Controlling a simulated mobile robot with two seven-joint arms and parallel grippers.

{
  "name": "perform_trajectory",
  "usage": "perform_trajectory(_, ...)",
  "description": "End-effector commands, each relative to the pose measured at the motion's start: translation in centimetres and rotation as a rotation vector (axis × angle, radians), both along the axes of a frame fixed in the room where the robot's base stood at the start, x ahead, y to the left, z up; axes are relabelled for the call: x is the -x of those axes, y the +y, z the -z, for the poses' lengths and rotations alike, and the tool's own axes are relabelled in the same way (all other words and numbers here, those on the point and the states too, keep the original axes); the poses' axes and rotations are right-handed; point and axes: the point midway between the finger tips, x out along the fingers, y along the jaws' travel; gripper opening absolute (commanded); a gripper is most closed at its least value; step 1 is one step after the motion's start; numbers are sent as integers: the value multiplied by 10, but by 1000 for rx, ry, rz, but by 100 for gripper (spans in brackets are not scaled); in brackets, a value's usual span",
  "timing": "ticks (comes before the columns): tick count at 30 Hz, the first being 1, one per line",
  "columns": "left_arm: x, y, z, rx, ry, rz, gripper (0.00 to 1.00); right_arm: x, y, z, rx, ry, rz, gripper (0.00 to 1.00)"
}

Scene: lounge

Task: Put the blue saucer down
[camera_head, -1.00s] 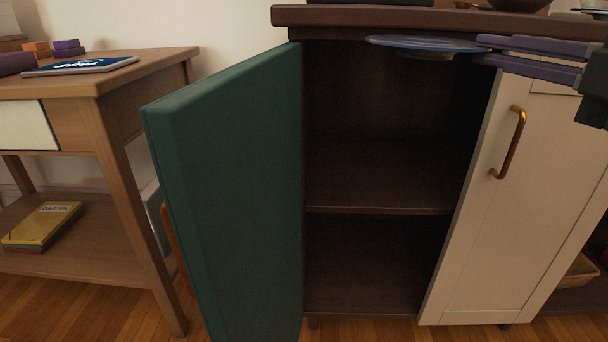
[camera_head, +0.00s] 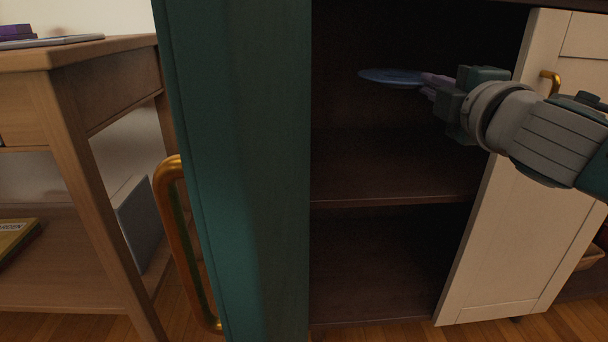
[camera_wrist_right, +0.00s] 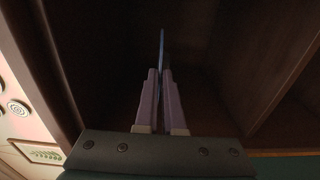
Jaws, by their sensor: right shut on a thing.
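The blue saucer (camera_head: 392,77) is a thin flat disc, held roughly level inside the open cabinet, above the middle shelf (camera_head: 385,188) and apart from it. My right gripper (camera_head: 432,84) is shut on the saucer's right edge. In the right wrist view the saucer (camera_wrist_right: 162,48) shows edge-on as a thin blue line between the purple fingers of the right gripper (camera_wrist_right: 160,80). My left gripper is not in view.
The green cabinet door (camera_head: 245,170) stands open on the left, with a brass handle (camera_head: 180,240). The white door (camera_head: 510,190) is on the right, close to my right arm. The shelf under the saucer looks bare. A wooden side table (camera_head: 110,80) stands at left.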

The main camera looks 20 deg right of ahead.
Motion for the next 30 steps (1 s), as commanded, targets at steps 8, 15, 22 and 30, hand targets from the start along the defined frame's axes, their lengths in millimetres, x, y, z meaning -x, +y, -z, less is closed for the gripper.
perform_trajectory(8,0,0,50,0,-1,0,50,-3,-4,65,0,0,32,0)
perform_trajectory(15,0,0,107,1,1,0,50,-3,-3,134,1,-1,29,0)
perform_trajectory(22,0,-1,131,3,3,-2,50,-3,-3,163,1,-3,29,0)
perform_trajectory(30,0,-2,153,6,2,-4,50,-3,-4,189,1,-2,29,0)
